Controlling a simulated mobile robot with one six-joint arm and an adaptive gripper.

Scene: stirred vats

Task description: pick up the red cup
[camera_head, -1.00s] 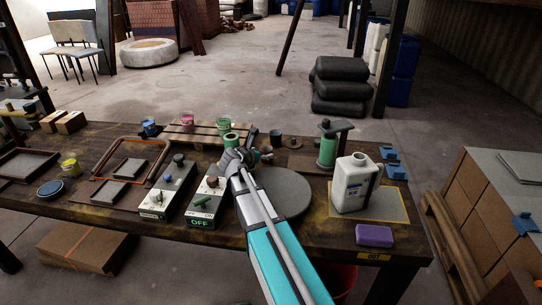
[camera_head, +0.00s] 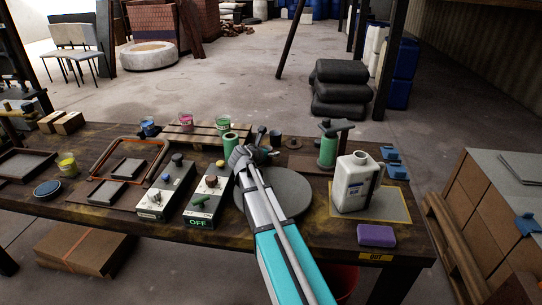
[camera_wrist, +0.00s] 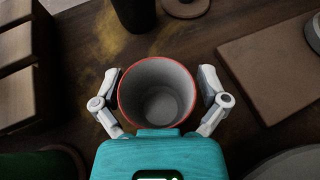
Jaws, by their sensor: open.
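The red cup (camera_wrist: 158,75) is upright in the wrist view, seen from above, with a red rim and a grey inside. My gripper (camera_wrist: 160,78) is open, with one finger on the left and one on the right of the cup. Small gaps seem to show between the fingers and the rim, and nothing is gripped. In the head view, my gripper (camera_head: 262,149) is over the back middle of the table, and my wrist and fingers hide most or all of the cup there.
A dark cup (camera_wrist: 135,12) stands just beyond the red cup. A flat board (camera_wrist: 270,65) lies to the right, and a slatted pallet (camera_wrist: 18,85) to the left. In the head view, a green cylinder (camera_head: 230,141) stands left of my gripper and a white jug (camera_head: 355,182) to the right.

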